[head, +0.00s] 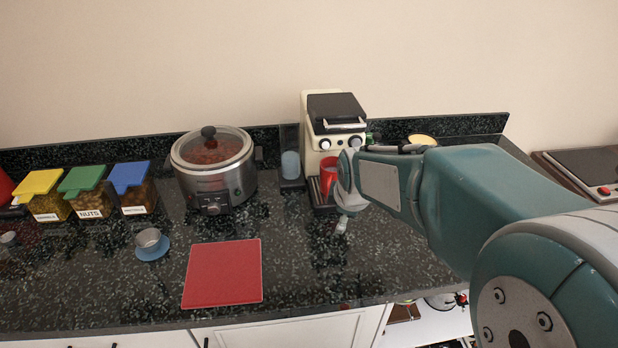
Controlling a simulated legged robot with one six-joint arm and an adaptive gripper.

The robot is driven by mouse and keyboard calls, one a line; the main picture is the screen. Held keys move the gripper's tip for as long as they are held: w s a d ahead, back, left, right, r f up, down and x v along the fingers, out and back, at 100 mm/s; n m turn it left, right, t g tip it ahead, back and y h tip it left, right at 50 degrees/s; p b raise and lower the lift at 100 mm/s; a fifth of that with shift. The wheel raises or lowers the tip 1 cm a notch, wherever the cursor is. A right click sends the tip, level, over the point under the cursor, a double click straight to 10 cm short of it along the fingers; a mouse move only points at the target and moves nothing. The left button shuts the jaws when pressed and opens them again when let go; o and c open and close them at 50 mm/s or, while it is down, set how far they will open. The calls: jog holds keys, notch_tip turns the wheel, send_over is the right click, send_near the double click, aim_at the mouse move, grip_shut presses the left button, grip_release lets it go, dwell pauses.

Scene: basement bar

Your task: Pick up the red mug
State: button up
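The red mug (327,170) stands on the drip tray of a cream coffee machine (311,136), under its front. My arm reaches in from the right, and its wrist covers the right part of the mug. Of my gripper, only a small pale tip (341,226) seems to show below the wrist, over the counter in front of the machine. The fingers are too small and hidden to tell whether they are open or shut. I cannot tell whether any part of the arm touches the mug.
A slow cooker (213,172) stands left of the machine. Lidded containers (90,193) line the left back. A small cup (149,239) on a blue saucer (152,254) and a red board (222,273) lie in front. The dark counter (310,270) is clear right of the board.

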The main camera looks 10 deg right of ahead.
aim_at(329, 185)
jog(key=shift+n, duration=0.3)
jog(key=w+f, duration=0.1)
jog(key=w, duration=0.4)
jog(key=w+f, duration=0.2)
jog(key=w, duration=0.2)
jog(key=w+f, duration=0.1)
jog(key=w, duration=0.4)
jog(key=shift+w+f, duration=0.3)
jog(key=shift+w, duration=0.05)
jog(key=shift+w+f, duration=0.2)
jog(key=shift+f, duration=0.1)
jog(key=shift+a, duration=0.2)
jog(key=shift+c, duration=0.6)
jog(key=c, duration=0.5)
jog(key=shift+d, duration=0.1)
grip_shut()
jog(key=shift+r, duration=0.1)
